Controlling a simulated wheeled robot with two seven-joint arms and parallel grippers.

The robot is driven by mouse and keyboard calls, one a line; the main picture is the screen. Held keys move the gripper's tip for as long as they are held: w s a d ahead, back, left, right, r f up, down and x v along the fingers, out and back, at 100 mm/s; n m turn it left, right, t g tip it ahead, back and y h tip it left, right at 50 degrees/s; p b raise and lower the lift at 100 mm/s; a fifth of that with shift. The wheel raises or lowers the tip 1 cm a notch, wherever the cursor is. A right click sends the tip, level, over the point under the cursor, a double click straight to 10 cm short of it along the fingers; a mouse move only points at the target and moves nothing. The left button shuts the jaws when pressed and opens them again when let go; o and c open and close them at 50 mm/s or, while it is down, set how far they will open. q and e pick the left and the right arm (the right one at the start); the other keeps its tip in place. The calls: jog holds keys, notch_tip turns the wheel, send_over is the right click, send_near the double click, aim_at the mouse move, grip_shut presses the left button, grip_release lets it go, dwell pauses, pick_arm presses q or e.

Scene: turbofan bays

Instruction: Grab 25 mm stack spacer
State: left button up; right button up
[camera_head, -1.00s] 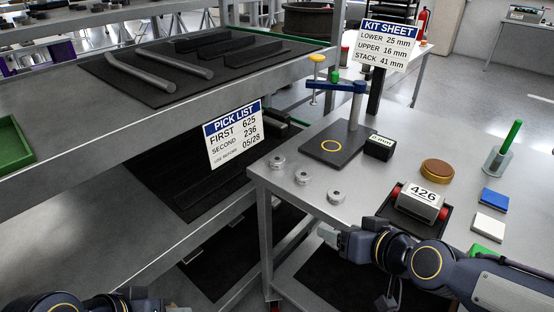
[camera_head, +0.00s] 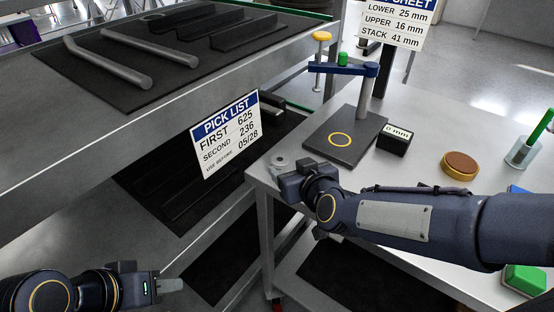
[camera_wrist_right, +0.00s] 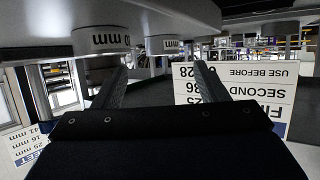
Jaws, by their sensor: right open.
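One small grey round spacer (camera_head: 280,162) shows on the table's near left corner in the head view. My right gripper (camera_head: 286,182) is close to it and hides the other spots there. In the right wrist view, which is upside down, two grey spacers show, a larger one (camera_wrist_right: 100,40) by the left finger and another (camera_wrist_right: 167,44) between and beyond the fingertips. Both carry "mm" labels; their full numbers are not readable. My right gripper (camera_wrist_right: 160,75) is open with nothing between its fingers. My left gripper (camera_head: 168,286) is low at the left, away from the table; its opening is unclear.
A black plate with a yellow ring (camera_head: 340,140) and a blue-armed post (camera_head: 343,69) stands behind my right gripper. A black "0 mm" block (camera_head: 394,140) and a brown disc (camera_head: 460,166) are to the right. A pick list sign (camera_head: 229,135) hangs at the shelf on the left.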

aim_at(281, 161)
jog(key=b+x, duration=0.1)
jog(key=x, duration=0.4)
jog(key=shift+s+a+f+b, duration=0.15)
jog(key=shift+f+b, duration=0.05)
jog(key=shift+b, duration=0.2)
jog(key=shift+w+a+f, duration=0.1)
jog(key=shift+w+a, duration=0.1)
jog(key=shift+w, duration=0.3)
jog(key=c, duration=1.1)
jog(key=shift+c, duration=0.8)
